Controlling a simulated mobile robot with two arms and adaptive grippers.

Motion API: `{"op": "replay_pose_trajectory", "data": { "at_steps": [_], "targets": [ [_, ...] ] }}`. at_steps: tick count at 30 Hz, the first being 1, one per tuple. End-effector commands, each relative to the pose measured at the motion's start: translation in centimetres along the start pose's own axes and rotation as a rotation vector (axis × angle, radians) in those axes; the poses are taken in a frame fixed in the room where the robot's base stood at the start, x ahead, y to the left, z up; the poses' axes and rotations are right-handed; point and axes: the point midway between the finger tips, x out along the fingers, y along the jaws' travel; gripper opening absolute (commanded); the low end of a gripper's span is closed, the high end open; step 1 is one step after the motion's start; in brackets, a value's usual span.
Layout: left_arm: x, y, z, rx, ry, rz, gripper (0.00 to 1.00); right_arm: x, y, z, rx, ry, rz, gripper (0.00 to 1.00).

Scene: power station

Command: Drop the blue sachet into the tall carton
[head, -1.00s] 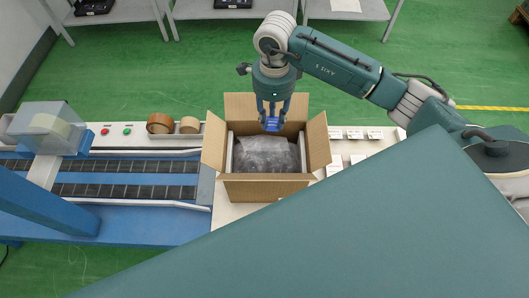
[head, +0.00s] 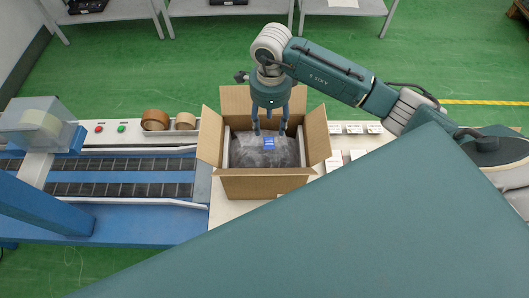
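The tall carton (head: 265,184) stands open on the white bench, its flaps spread. A grey, wrapped-looking item (head: 246,153) fills much of its inside. The blue sachet (head: 269,143) is inside the carton's opening, below the fingertips, and looks to lie on the grey item. My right gripper (head: 270,132) points down over the carton from its far side. Its fingers are spread and a gap shows between them and the sachet. My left gripper is not in the view.
A conveyor (head: 120,189) runs left of the carton. Tape rolls (head: 155,119) and red and green buttons sit behind it. White cards (head: 352,128) lie on the bench right of the carton. A large teal panel covers the lower right.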

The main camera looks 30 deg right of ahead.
Motion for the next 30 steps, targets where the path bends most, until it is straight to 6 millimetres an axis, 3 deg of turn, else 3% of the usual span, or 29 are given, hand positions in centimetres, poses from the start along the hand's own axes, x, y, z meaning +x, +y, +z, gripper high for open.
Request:
{"op": "replay_pose_trajectory", "data": {
  "at_steps": [11, 24, 30],
  "targets": [
    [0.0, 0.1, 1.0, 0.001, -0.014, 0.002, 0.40, -0.9, -0.1, 0.0, 0.000, -0.001, -0.003, 0.51],
    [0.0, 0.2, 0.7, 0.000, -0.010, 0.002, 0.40, -9.4, -0.1, 0.0, -0.001, -0.001, -0.004, 0.51],
    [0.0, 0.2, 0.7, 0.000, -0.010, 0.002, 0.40, -11.6, -0.1, 0.0, 0.001, -0.001, -0.002, 0.51]
  ]
}}
